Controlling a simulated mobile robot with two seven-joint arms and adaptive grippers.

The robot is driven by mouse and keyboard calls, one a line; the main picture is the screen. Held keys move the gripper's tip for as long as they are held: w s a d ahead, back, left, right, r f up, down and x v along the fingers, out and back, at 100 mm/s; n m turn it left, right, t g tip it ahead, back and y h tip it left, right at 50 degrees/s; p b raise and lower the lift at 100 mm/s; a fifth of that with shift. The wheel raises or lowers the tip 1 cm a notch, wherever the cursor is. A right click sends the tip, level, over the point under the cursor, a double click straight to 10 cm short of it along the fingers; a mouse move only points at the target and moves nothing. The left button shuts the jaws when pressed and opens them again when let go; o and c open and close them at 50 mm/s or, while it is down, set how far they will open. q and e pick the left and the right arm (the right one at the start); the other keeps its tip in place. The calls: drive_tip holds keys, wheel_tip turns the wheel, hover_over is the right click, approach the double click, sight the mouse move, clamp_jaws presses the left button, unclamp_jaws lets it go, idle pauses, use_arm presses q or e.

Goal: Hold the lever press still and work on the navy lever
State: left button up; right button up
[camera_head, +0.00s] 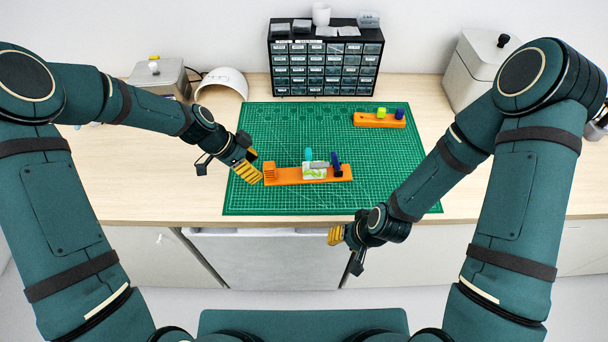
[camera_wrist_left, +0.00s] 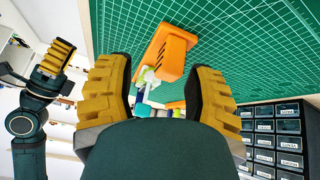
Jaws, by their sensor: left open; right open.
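The lever press (camera_head: 285,176) is a long orange base lying on the green mat, with a raised orange block at its left end. The navy lever (camera_head: 336,161) stands near its right end, beside a grey and white-green part and a cyan knob (camera_head: 308,154). My left gripper (camera_head: 248,173) is open just left of the raised block. In the left wrist view the press (camera_wrist_left: 172,52) shows beyond and between the spread yellow fingers, apart from them; its far parts are small and partly hidden. My right gripper (camera_head: 341,240) is open and empty in front of the table's front edge.
A second orange bar (camera_head: 372,122) with yellow-green and navy blocks lies at the mat's back right. A drawer cabinet (camera_head: 325,92) stands behind the green mat (camera_head: 400,180). Grey canisters stand at back left and right. The mat right of the press is clear.

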sight(264, 165)
use_arm(q)
drive_tip(key=w+r+m, duration=0.2)
drive_tip(key=shift+a+m+h, duration=0.3)
drive_tip(key=shift+m, duration=0.1)
drive_tip(key=shift+b+x, duration=1.1)
drive_tip(key=shift+x, duration=2.75)
drive_tip(key=shift+s, duration=0.1)
clamp_jaws()
